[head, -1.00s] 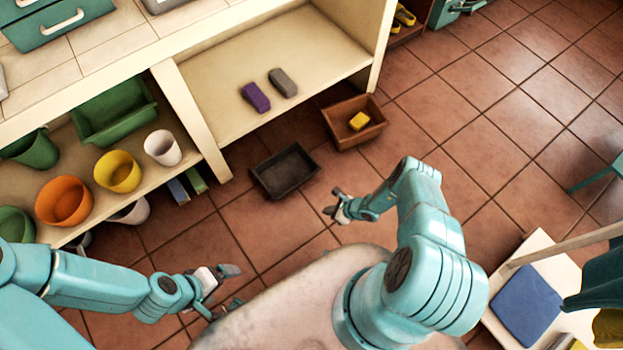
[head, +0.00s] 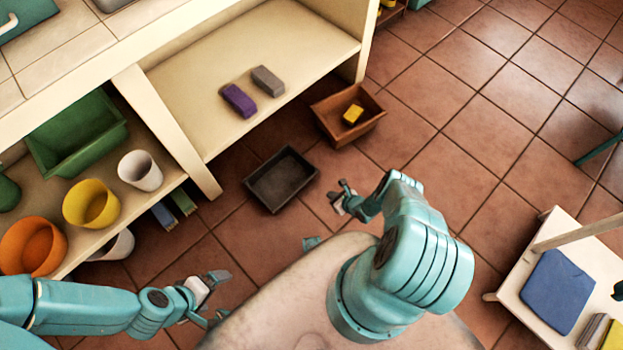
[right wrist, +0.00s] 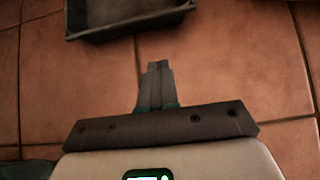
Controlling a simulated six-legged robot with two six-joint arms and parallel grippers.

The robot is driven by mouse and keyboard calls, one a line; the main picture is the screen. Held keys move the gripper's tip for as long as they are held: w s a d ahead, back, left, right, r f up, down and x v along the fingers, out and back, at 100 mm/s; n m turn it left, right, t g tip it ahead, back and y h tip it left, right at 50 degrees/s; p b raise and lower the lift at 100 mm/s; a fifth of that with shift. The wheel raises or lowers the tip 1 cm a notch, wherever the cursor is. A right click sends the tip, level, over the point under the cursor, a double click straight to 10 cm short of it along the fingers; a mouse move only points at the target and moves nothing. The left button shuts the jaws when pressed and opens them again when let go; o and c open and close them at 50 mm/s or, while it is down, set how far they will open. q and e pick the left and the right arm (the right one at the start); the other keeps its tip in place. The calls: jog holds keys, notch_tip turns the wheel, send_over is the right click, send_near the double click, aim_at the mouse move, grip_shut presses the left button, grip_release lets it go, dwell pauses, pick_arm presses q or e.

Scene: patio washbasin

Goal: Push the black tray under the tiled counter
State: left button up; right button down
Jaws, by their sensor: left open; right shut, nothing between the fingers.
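The black tray (head: 281,181) lies empty on the tiled floor, in front of the open lower shelf of the tiled counter (head: 55,45). Its near edge also shows at the top of the right wrist view (right wrist: 125,33). My right gripper (head: 338,197) is shut and empty, a little to the right of the tray and nearer to me, not touching it. Its closed fingers show in the right wrist view (right wrist: 157,85), pointing toward the tray with floor between. My left gripper (head: 222,296) is open and empty, nearer to me and left of the tray.
A brown box (head: 348,118) with a yellow block stands on the floor right of the tray. A purple block (head: 239,100) and a grey block (head: 268,81) lie on the shelf. A counter post (head: 165,130) stands left of the tray. A low white table (head: 540,275) is at right.

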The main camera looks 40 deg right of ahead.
jog(key=b+x, duration=0.6)
jog(key=x, duration=0.1)
jog(key=b+x, duration=0.3)
jog(key=x, duration=0.1)
jog(key=shift+s+f, duration=0.25)
jog(key=shift+s, duration=0.1)
jog(key=w, duration=0.1)
jog(key=w+r, duration=0.1)
jog(key=shift+w+a, duration=0.1)
jog(key=shift+w, duration=0.15)
jog(key=shift+w+r, duration=0.1)
jog(key=shift+w, duration=0.55)
jog(key=shift+b, duration=0.3)
